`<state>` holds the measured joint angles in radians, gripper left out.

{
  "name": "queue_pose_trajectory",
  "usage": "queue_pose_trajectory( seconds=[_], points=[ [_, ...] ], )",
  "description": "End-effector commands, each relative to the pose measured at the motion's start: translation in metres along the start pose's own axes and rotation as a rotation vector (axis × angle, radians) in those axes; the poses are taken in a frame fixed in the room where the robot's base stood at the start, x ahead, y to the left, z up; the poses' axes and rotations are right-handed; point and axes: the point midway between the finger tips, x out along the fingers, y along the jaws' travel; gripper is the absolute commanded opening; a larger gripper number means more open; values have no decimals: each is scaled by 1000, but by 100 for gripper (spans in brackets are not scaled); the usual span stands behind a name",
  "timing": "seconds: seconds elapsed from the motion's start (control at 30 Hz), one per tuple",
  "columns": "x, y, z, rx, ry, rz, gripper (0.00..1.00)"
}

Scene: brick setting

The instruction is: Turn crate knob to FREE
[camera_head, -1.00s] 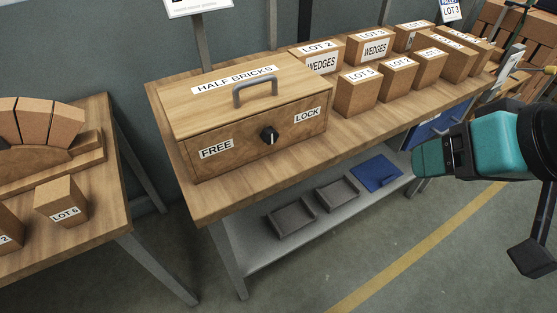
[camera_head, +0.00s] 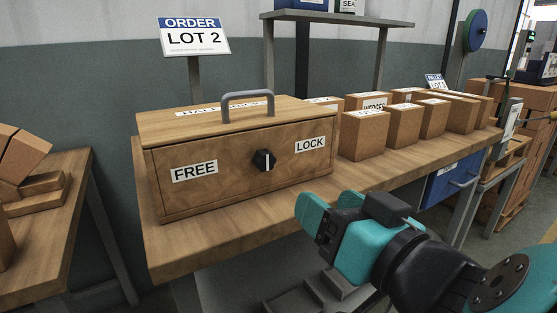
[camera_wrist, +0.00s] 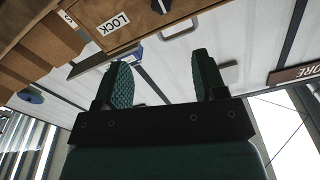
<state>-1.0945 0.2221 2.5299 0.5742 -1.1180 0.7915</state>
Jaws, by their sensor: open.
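The wooden crate (camera_head: 230,170) stands on the bench, its lid shut, with a grey handle (camera_head: 247,104) on top. Its dark knob (camera_head: 264,160) is on the front face, between the FREE label (camera_head: 194,172) on the left and the LOCK label (camera_head: 311,145) on the right. The white mark on the knob looks about upright. My gripper (camera_head: 312,216) is in front of and below the crate's right part, apart from the knob. In the wrist view its two green fingers (camera_wrist: 160,80) are spread and empty. The knob shows in part at the wrist view's top edge (camera_wrist: 160,6).
Several labelled brick blocks (camera_head: 364,134) stand on the bench right of the crate. An order sign reading LOT 2 (camera_head: 195,37) rises behind it. Another table (camera_head: 50,225) with bricks is at the left. The bench top before the crate is clear.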

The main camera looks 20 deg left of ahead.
Motion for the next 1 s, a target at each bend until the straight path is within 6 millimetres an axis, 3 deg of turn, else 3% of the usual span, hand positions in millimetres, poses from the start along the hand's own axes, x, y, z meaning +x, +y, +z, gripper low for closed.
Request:
queue_pose_trajectory(
  seconds=[0.2, 0.5, 1.0],
  points=[
    [20, -5, -4, -7, -11, -12, 65],
    [75, -4, -6, -3, -7, -7, 65],
    [143, -4, -5, -1, -4, -6, 65]
  ],
)
